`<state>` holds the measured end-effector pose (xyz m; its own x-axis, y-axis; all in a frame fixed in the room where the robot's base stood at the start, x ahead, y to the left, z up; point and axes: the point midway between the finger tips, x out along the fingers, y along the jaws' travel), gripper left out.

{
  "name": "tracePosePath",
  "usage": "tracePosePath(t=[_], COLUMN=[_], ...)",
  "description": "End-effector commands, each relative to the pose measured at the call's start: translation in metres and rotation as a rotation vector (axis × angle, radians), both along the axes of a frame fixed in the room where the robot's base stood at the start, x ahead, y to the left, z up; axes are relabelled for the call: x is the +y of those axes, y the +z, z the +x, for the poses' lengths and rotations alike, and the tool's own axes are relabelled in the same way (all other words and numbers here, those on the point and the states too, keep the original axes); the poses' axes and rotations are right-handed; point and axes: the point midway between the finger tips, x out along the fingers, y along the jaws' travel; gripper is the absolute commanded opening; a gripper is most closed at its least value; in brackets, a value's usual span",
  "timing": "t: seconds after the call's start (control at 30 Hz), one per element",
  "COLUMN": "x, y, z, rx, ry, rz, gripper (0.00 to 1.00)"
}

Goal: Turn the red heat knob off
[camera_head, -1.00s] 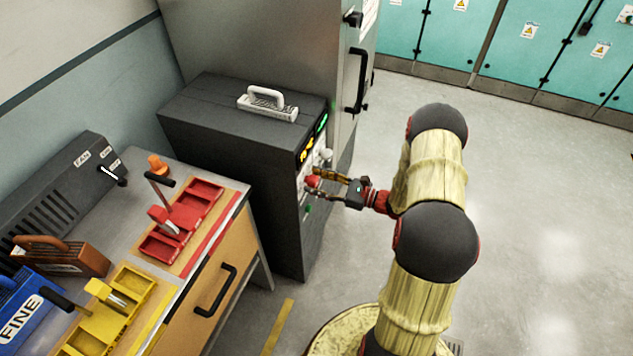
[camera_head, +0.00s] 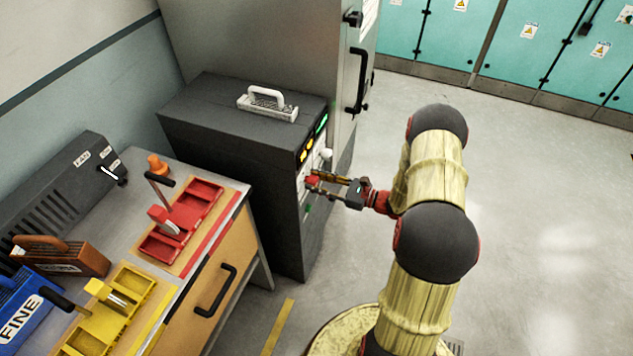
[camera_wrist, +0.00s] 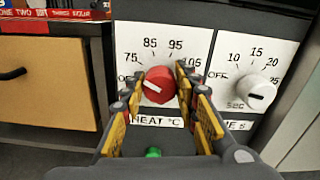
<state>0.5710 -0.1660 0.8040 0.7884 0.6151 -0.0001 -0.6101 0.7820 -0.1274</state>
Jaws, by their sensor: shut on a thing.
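The red heat knob (camera_wrist: 159,86) is on a white dial plate marked 75, 85, 95 and 105. Its white pointer mark lies toward the left, slightly upward, near the lower left labels, which the left finger partly hides. My gripper (camera_wrist: 160,92) is shut on the knob, one finger on each side. In the head view the red knob (camera_head: 312,180) shows at the tip of my gripper (camera_head: 318,183), on the front of the dark grey cabinet (camera_head: 240,135).
A white timer knob (camera_wrist: 257,93) stands just right of the heat dial. A green button (camera_wrist: 153,152) lies below the heat knob. A workbench with red trays (camera_head: 205,190) is at the left. The floor on the right is clear.

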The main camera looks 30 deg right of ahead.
Motion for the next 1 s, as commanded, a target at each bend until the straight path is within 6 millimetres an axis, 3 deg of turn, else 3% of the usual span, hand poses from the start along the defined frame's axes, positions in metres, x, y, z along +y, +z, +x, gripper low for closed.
tracePosePath(t=[1.0], x=[0.0019], y=[-0.0019], z=[-0.0016], rx=[-0.392], ry=[0.000], rz=[-0.504], gripper=[0.05])
